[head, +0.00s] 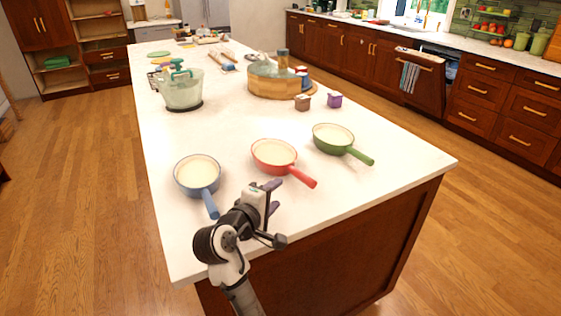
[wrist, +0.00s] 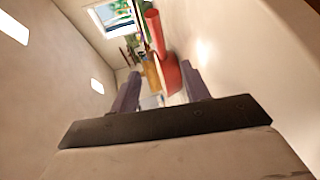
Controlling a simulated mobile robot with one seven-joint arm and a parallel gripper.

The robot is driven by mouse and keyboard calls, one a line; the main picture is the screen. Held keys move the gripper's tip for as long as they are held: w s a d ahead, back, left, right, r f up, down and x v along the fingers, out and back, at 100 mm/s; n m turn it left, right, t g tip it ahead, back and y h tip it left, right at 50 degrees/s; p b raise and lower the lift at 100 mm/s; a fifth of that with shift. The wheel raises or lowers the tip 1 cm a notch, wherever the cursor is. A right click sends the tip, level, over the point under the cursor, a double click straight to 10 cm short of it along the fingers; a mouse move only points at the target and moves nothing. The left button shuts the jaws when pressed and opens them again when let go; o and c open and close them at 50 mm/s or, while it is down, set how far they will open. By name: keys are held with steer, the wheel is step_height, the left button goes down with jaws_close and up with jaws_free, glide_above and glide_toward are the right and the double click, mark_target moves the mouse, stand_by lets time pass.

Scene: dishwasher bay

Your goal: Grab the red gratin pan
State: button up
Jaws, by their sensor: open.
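The red gratin pan (head: 274,156) sits upright on the white island counter, between a blue pan and a green pan. Its handle points toward the front right. My gripper (head: 272,198) is over the counter's front part, just in front of the red pan and left of its handle end. It is open and empty. In the wrist view the red pan (wrist: 170,78) lies ahead between the two dark fingers of my gripper (wrist: 160,90), apart from them, with its handle toward the top. The wrist picture is tilted on its side.
A blue pan (head: 197,175) stands left of the red one, its handle close to my arm. A green pan (head: 334,139) stands to the right. The counter's front right is clear.

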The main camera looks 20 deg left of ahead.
steer(key=p, duration=0.1)
glide_toward(296, 175)
steer(key=x, duration=0.3)
steer(key=shift+w+d+f, duration=0.1)
steer(key=shift+w, duration=0.1)
steer(key=p+x, duration=0.2)
steer(key=x, duration=0.2)
steer(key=shift+w+p, duration=0.3)
steer(key=shift+w, duration=0.1)
steer(key=shift+w+f, duration=0.25)
steer(key=shift+w, duration=0.05)
steer(key=shift+c, duration=0.3)
jaws_close()
steer(key=shift+r, duration=0.1)
